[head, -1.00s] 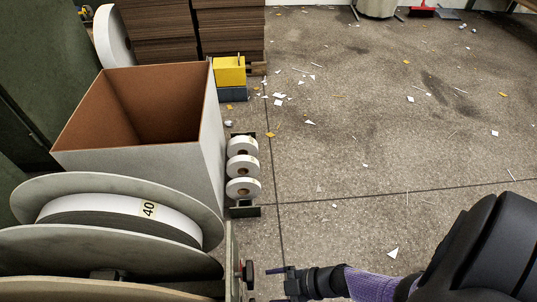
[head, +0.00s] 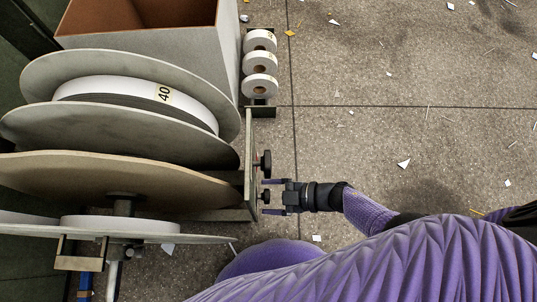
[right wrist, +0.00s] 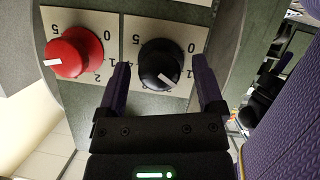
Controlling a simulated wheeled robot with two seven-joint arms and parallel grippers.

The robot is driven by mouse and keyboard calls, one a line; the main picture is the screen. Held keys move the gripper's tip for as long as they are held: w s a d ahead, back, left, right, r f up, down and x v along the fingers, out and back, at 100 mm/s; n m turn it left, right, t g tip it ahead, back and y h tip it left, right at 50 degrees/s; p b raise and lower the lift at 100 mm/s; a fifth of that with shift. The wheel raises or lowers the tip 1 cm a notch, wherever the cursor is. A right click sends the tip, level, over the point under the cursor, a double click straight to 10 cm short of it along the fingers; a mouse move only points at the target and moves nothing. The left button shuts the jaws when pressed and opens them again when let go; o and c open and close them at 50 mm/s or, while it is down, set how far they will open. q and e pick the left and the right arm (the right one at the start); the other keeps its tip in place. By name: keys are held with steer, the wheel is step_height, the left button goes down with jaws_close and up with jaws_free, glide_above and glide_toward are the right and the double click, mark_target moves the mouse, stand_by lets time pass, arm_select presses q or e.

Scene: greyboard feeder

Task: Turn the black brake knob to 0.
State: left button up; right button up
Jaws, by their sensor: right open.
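The black brake knob (right wrist: 160,62) is on a pale dial plate in the right wrist view. Its white pointer slants to the lower right, near the 2. The 0 is printed upside down at the upper right of the dial. My right gripper (right wrist: 161,61) is open, with one purple finger on each side of the knob in the picture; I cannot tell whether they touch it. In the head view my right gripper (head: 272,196) points left at the feeder's side, with a dark knob (head: 265,196) between its fingers. My left gripper is out of view.
A red knob (right wrist: 75,52) sits left of the black one on the same panel. Large reels (head: 120,135) and an open box (head: 150,50) stand left. Floor at the right is clear except for scraps.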

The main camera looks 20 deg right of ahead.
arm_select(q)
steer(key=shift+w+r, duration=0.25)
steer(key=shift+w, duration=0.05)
arm_select(e)
steer(key=shift+w+a+f, duration=0.1)
steer(key=shift+w+a, duration=0.05)
steer(key=shift+a, duration=0.1)
jaws_close()
steer(key=n+t, duration=0.2)
steer(key=n, duration=0.1)
steer(key=shift+n+t, duration=0.5)
steer(key=shift+n, duration=0.4)
stand_by(0.4)
jaws_free()
